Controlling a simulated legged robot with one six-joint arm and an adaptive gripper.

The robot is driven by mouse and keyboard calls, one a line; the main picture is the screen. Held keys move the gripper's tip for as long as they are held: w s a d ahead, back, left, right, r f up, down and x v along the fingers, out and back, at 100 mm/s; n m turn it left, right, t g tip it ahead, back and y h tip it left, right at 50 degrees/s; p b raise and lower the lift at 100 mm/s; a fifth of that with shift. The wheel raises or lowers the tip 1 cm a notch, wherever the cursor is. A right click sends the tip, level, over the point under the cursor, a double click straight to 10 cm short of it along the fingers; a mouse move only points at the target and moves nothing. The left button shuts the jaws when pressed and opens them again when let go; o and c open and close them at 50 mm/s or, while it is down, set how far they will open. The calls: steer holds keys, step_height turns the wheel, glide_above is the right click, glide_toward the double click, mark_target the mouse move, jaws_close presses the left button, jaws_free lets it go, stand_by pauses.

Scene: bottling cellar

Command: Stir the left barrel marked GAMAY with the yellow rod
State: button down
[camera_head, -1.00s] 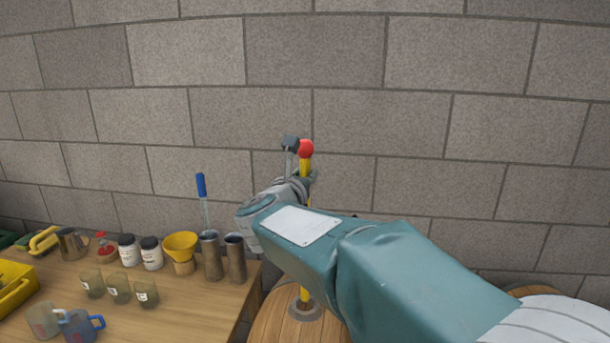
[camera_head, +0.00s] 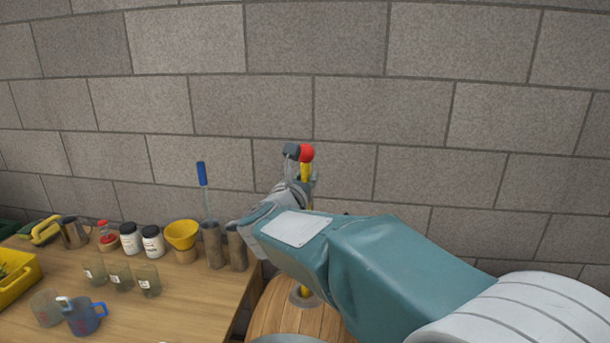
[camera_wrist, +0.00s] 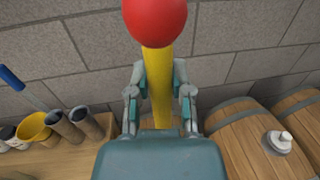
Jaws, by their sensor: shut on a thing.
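The yellow rod (camera_head: 305,172) with a red ball on top (camera_head: 307,153) stands nearly upright in the head view. My gripper (camera_head: 303,186) is shut on it a little below the ball. The rod's lower part reaches a round grey-rimmed opening (camera_head: 297,301) on top of a wooden barrel (camera_head: 275,318). Its lower end is out of sight, apparently inside the barrel. In the wrist view the yellow rod (camera_wrist: 157,85) runs between both fingers of my gripper (camera_wrist: 160,95). No GAMAY marking shows; my arm hides much of the barrel.
Left of the barrel, a wooden table (camera_head: 190,310) holds a yellow funnel (camera_head: 181,231), metal cylinders (camera_head: 213,247), jars, small glasses and a blue jug (camera_head: 84,317). Another barrel (camera_wrist: 237,150) with a white bung (camera_wrist: 280,139) lies right in the wrist view. A block wall stands behind.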

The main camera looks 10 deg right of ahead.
steer(key=shift+f, duration=2.1)
step_height(320, 180, down, 7)
stand_by(0.8)
stand_by(0.4)
step_height(320, 180, down, 7)
stand_by(1.3)
stand_by(0.3)
